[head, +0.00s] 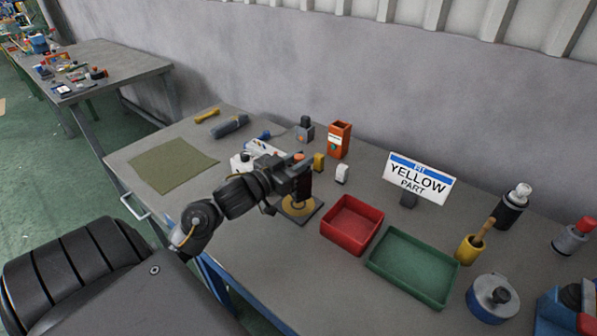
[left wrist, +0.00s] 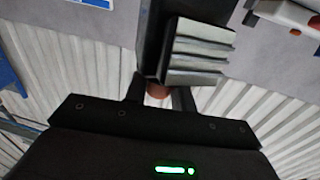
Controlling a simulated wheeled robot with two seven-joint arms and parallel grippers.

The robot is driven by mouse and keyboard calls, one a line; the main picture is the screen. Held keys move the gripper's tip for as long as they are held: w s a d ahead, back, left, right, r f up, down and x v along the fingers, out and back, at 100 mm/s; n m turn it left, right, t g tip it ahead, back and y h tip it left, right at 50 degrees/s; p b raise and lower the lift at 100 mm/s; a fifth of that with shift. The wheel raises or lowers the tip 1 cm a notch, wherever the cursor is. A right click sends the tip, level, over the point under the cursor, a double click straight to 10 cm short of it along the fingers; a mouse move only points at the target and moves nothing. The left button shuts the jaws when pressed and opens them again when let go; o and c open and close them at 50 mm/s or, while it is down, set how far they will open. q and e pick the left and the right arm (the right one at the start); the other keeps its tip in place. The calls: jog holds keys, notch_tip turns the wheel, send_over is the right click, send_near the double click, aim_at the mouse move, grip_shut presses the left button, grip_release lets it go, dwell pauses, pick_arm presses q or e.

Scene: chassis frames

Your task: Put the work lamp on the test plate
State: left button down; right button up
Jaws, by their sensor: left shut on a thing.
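My left gripper (head: 299,172) is shut on a dark, blocky thing, which I take to be the work lamp (head: 303,189). In the left wrist view the lamp (left wrist: 198,48) shows a black body with grey fins in front of the gripper. In the head view it hangs upright over the test plate (head: 313,211), a dark square plate with a tan ring. The gripper and lamp hide part of the plate. I cannot tell whether the lamp's lower end touches it. My right gripper is not in view.
A red tray (head: 352,226) and a green tray (head: 412,267) stand right of the plate. Behind are an orange box (head: 339,140), a small white block (head: 342,174) and a yellow block (head: 318,162). A sign (head: 419,178) stands farther right. An olive mat (head: 173,158) lies bare at left.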

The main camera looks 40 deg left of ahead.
pick_arm(q)
jog(key=shift+a+f, duration=0.1)
jog(key=shift+f, duration=0.05)
notch_tip(320, 180, down, 3)
jog(key=shift+w+a, duration=0.15)
jog(key=shift+f, duration=0.15)
jog(key=shift+f, duration=0.2)
jog(key=c, duration=1.2)
grip_release()
jog(key=shift+o, duration=0.2)
